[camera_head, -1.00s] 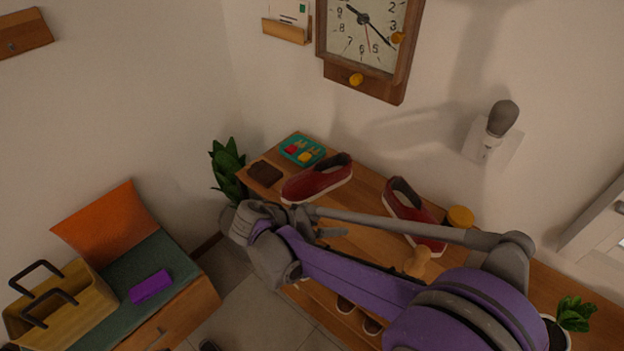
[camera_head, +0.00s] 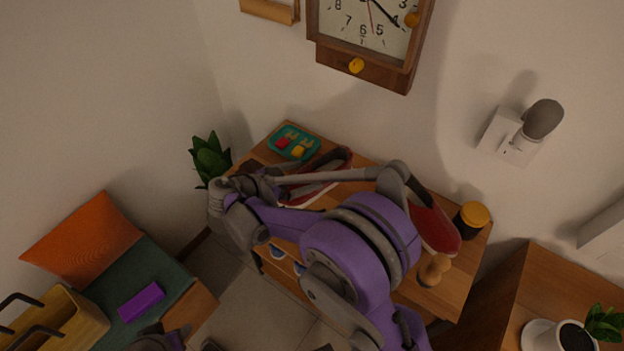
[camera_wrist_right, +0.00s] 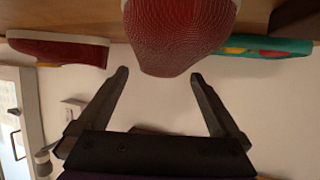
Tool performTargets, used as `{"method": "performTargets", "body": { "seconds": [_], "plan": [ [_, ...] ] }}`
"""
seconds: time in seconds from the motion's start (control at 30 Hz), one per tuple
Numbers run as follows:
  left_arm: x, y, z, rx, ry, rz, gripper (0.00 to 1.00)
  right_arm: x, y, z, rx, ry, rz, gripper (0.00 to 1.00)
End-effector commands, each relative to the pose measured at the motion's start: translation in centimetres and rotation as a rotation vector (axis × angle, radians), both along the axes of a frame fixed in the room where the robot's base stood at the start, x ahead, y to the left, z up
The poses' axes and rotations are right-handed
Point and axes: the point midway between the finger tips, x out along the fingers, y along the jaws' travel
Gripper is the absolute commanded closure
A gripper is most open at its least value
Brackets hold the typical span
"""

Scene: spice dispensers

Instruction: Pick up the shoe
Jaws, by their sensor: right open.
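Two red shoes with pale soles stand on the wooden shelf top. The left shoe (camera_head: 335,157) is partly hidden behind my right arm in the head view. The right shoe (camera_head: 434,226) is partly covered by the same arm. In the wrist view, a red textured shoe toe (camera_wrist_right: 180,35) lies ahead, with its tip between the fingertips of my open right gripper (camera_wrist_right: 160,78). No grip on it shows. The other red shoe (camera_wrist_right: 60,50) is at the left there. In the head view my right gripper's fingers are hard to make out by the left shoe.
A teal tray (camera_head: 293,141) with coloured pieces is behind the left shoe. A plant (camera_head: 210,160) is left of the shelf. A clock (camera_head: 365,35) hangs above.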

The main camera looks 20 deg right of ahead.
Motion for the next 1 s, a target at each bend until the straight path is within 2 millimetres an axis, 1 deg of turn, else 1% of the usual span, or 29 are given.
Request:
{"method": "performTargets", "body": {
  "seconds": [0.17, 0.33, 0.43, 0.67, 0.7, 0.87, 1.0],
  "plan": [
    [0.0, 0.0, 0.1, 0.000, 0.000, 0.000, 0.50, 0.3, -1.1, -0.5, 0.000, 0.000, -0.001, 0.00],
    [0.0, 0.0, 0.2, 0.000, -0.001, 0.000, 0.50, 1.0, -3.5, -1.5, 0.000, 0.001, -0.003, 0.00],
    [0.1, 0.0, 0.2, 0.000, -0.001, 0.000, 0.50, 1.2, -4.5, -2.0, 0.000, 0.001, -0.002, 0.00],
    [0.0, 0.0, 0.2, 0.000, -0.001, 0.000, 0.50, 1.3, -4.7, -2.1, 0.001, 0.001, 0.001, 0.00],
    [0.0, 0.0, 0.2, 0.000, -0.001, 0.000, 0.50, 1.3, -4.7, -2.1, 0.001, 0.001, 0.001, 0.07],
    [0.0, 0.0, 0.2, 0.000, -0.001, 0.000, 0.50, 1.3, -4.7, -2.1, 0.001, 0.001, 0.001, 0.36],
    [0.0, 0.0, 0.2, 0.000, -0.001, 0.000, 0.50, 1.3, -4.7, -2.1, 0.001, 0.001, 0.001, 0.61]
  ]
}}
